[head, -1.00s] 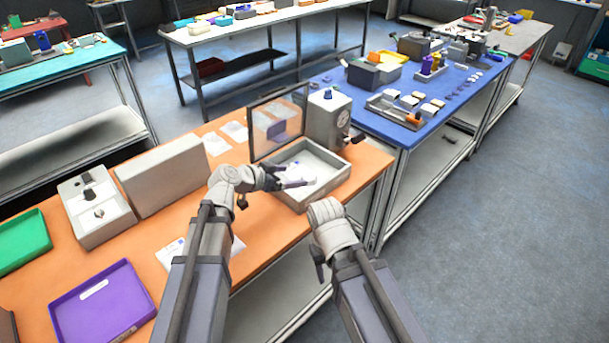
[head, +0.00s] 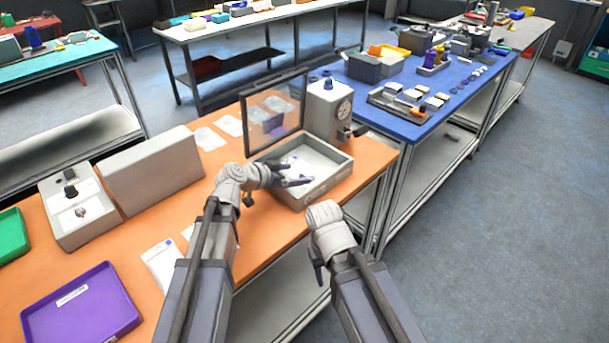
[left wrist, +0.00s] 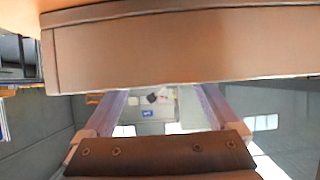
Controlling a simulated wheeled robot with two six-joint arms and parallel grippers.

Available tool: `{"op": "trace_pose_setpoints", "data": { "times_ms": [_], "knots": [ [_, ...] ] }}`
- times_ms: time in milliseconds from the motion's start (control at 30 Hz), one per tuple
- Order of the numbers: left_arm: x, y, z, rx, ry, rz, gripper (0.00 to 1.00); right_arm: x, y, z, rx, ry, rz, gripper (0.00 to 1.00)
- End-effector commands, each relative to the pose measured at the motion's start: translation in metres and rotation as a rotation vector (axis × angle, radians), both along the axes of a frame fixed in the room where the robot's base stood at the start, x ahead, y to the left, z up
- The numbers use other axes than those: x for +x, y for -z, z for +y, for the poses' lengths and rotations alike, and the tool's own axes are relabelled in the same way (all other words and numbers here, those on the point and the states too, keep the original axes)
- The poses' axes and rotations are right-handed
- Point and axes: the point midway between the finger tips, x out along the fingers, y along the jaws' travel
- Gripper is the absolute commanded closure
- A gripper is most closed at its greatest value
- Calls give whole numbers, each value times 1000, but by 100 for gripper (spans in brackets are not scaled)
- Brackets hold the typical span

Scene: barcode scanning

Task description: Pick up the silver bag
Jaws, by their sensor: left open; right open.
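My left gripper (head: 288,174) is open at the near left side of a grey open-topped box (head: 330,180) on the orange table. Pale contents (head: 318,164) show inside the box, partly behind the fingers; I cannot tell whether they are the silver bag. In the left wrist view the two fingers (left wrist: 160,108) are apart with nothing held between them, below a broad brownish panel. Pale flat bags (head: 208,138) lie behind the box's left side, and another pale bag (head: 160,262) lies near the front. My right gripper (head: 318,270) is low, right of the table edge, and holds nothing visible.
A framed clear lid (head: 274,116) stands up behind the box, beside a grey machine (head: 328,108). A large grey block (head: 150,172), a purple tray (head: 82,306) and a green tray (head: 10,238) stand to the left. A blue table (head: 385,122) adjoins at the right.

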Motion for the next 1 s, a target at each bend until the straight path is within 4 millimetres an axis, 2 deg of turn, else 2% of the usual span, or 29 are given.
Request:
{"op": "trace_pose_setpoints", "data": {
  "times_ms": [167, 500, 767, 1000],
  "knots": [
    [3, 2, -3, 0, 0, 0, 6, 0, 2, 0, 0, 0, 0, 50],
    [31, 23, -31, 0, 0, 0, 6, 0, 23, 0, 0, 0, 0, 50],
    [33, 22, -34, 0, -1, 0, 6, 0, 22, 0, 0, 0, 0, 50],
    [33, 22, -34, 0, -1, 0, 32, 0, 22, 0, 0, 0, 0, 50]
  ]
}}
